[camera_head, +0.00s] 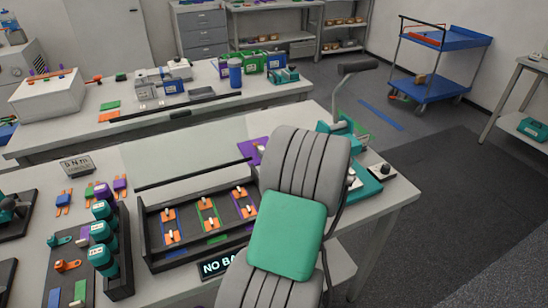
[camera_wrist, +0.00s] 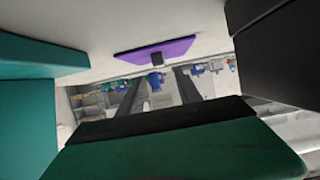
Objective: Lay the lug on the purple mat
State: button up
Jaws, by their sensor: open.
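The purple mat (camera_head: 247,147) lies on the bench's far side in the head view, partly hidden behind my arm. In the wrist view, the purple mat (camera_wrist: 180,48) is seen edge-on near the top. A small dark piece (camera_wrist: 157,58) shows against the mat there; I cannot tell whether it is the lug or whether it touches the mat. My gripper (camera_wrist: 158,75) is open, its two dark fingers apart and pointing toward the mat. Nothing is clearly held between them. In the head view, my arm hides the gripper.
A teal device (camera_head: 367,188) stands on the bench right of my arm. A black tray (camera_head: 150,262) with several orange-ended parts lies to the left, beside a dark rack (camera_head: 120,285) of teal-capped items. A teal surface (camera_wrist: 25,110) is close at the left in the wrist view.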

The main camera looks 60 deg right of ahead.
jog(key=v, duration=0.5)
jog(key=shift+s+a, duration=0.1)
jog(key=shift+s, duration=0.05)
